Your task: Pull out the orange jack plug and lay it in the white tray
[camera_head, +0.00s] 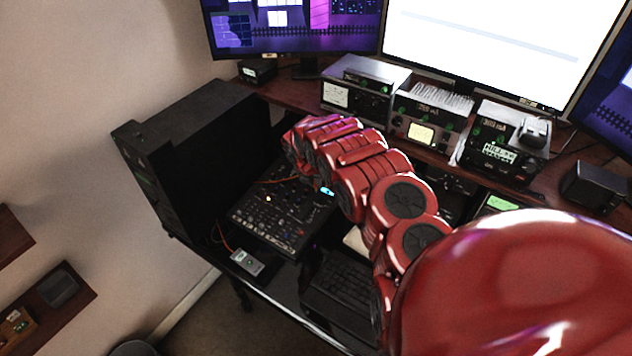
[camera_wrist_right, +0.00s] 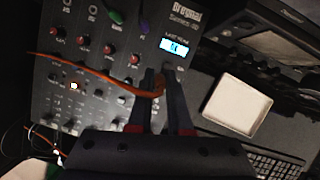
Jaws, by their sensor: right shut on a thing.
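The orange jack plug (camera_wrist_right: 158,86) is between the fingertips of my right gripper (camera_wrist_right: 160,80) in the right wrist view, just below the mixer's lit display. The gripper is shut on it; the fingers hide most of the plug, and I cannot tell whether its tip is in a socket. Its orange cable runs left across the mixer panel (camera_wrist_right: 60,95). The white tray (camera_wrist_right: 237,103) is square and empty, to the right of the mixer. In the head view my red right arm hides the gripper and most of the tray (camera_head: 354,241). My left gripper is not in view.
Green (camera_wrist_right: 115,17) and purple (camera_wrist_right: 143,27) plugs stand in the panel's upper part. A black keyboard (camera_head: 340,285) lies near the tray. Radio units (camera_head: 425,125) and monitors stand behind; a black cabinet (camera_head: 195,150) is left.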

